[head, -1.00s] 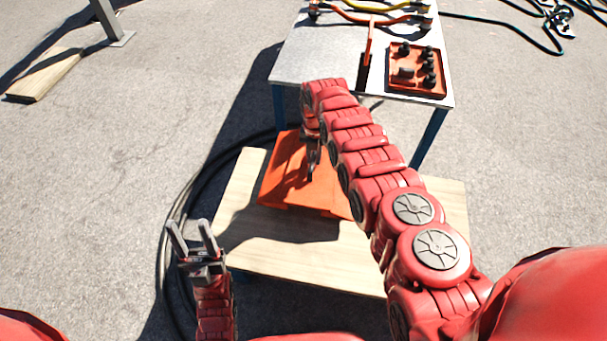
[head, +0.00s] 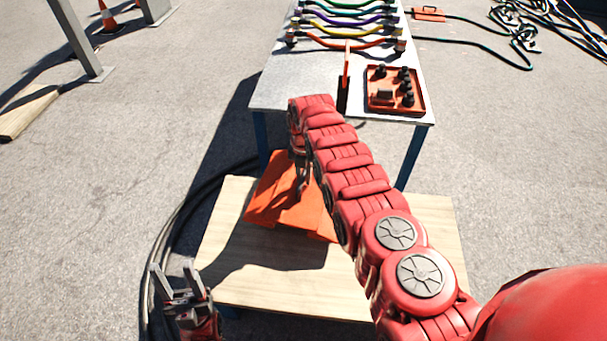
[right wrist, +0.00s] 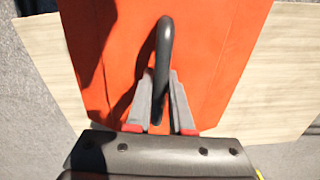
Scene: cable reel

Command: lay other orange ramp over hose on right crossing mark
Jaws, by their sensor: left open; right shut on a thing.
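An orange ramp (head: 264,200) with a dark handle is over the wooden board in the head view. My right gripper (head: 303,182) is shut on the handle. In the right wrist view the fingers (right wrist: 160,105) clasp the black loop handle (right wrist: 164,42) on the ramp's orange face (right wrist: 215,60). I cannot tell whether the ramp rests on the board or hangs just above it. Another orange ramp (head: 428,14) lies far off at top right, across a dark hose (head: 465,45). My left gripper (head: 178,277) is open and empty at lower left. No crossing mark is clearly visible.
The wooden board (head: 290,285) is in front of a grey table (head: 285,90) holding coloured cables and an orange tray (head: 372,103) of black parts. Black hose (head: 165,240) curls at the board's left. A post and cone (head: 108,17) stand top left. Open pavement lies left and right.

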